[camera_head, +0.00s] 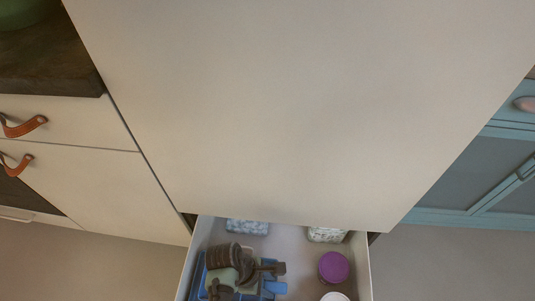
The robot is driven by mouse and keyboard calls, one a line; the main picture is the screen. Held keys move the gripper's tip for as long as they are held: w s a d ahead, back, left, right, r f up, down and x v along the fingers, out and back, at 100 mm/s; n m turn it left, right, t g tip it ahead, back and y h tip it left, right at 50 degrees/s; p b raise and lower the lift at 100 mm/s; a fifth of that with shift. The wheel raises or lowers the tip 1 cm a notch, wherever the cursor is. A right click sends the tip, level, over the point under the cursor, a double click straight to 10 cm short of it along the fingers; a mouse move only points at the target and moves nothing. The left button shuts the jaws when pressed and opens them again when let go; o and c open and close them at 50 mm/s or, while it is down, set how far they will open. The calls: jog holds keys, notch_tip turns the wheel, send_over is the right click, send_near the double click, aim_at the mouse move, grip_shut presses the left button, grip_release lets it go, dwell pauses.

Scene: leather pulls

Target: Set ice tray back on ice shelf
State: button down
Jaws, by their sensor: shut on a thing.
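A blue ice tray (275,288) shows at the lower left of an open white drawer (365,270), at the bottom of the view. My gripper (250,274), dark brown and pale green, is over the tray and shut on it. My wrist and fingers cover most of the tray, and only blue parts show to the left and right of them. I cannot tell whether the tray touches the drawer floor. The drawer's front end is cut off by the frame.
A tall cream cabinet front (310,110) rises behind the drawer. In the drawer are a blue-white packet (247,227), a pale speckled box (327,235), a purple-lidded tub (333,267) and a white round thing (335,296). Some drawer floor between them is bare.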

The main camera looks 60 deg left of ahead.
jog(key=shift+f+b, duration=0.45)
jog(key=shift+f, duration=0.75)
jog(key=shift+f, duration=0.2)
jog(key=c, duration=0.5)
grip_release()
jog(key=shift+c, duration=0.2)
jog(key=shift+r, duration=0.1)
jog(key=p+v, duration=0.6)
jog(key=v, duration=0.6)
